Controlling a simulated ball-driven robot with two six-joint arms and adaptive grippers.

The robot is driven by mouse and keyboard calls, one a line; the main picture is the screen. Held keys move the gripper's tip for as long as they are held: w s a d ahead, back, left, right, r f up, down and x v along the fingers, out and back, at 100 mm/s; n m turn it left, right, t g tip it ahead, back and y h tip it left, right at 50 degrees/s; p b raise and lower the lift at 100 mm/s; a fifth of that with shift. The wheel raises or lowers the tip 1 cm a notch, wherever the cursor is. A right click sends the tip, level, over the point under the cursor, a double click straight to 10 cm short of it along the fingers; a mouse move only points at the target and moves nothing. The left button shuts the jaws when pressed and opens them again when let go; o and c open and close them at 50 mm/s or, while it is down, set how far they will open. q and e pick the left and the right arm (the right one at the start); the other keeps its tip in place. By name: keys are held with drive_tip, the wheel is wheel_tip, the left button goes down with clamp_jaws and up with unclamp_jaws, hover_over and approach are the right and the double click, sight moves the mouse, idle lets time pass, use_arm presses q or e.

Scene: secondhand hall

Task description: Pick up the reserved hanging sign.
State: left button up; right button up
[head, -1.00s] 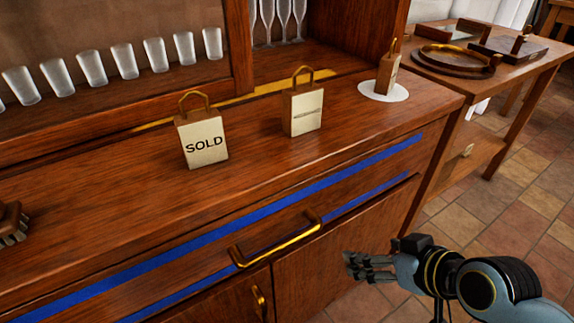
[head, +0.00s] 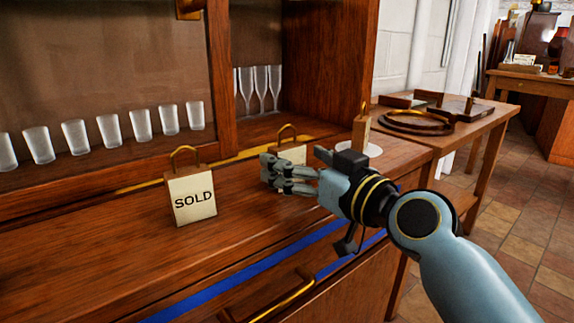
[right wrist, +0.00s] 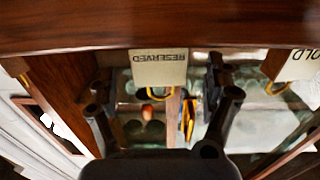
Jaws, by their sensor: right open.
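The reserved hanging sign (right wrist: 158,67) is a cream board with a brass loop handle. It appears upside down in the right wrist view, lying between my open fingers. In the head view this sign (head: 292,153) stands on the cabinet ledge, its lower part hidden behind my right gripper (head: 273,174). The right gripper is open and empty, in front of the sign; I cannot tell whether it touches it. A similar sign reading SOLD (head: 193,200) stands to its left, and also shows in the right wrist view (right wrist: 300,66). My left gripper is not in view.
Several frosted glasses (head: 76,136) and flutes (head: 261,88) stand in the cabinet behind. A side table (head: 470,140) with trays is at the right. A brass drawer handle (head: 280,302) juts out below.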

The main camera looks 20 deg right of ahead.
sight(293, 157)
drive_tip(key=x, duration=0.3)
drive_tip(key=shift+w+a, duration=0.15)
drive_tip(key=shift+w, duration=0.2)
drive_tip(key=shift+c, duration=0.3)
drive_tip(key=c, duration=1.2)
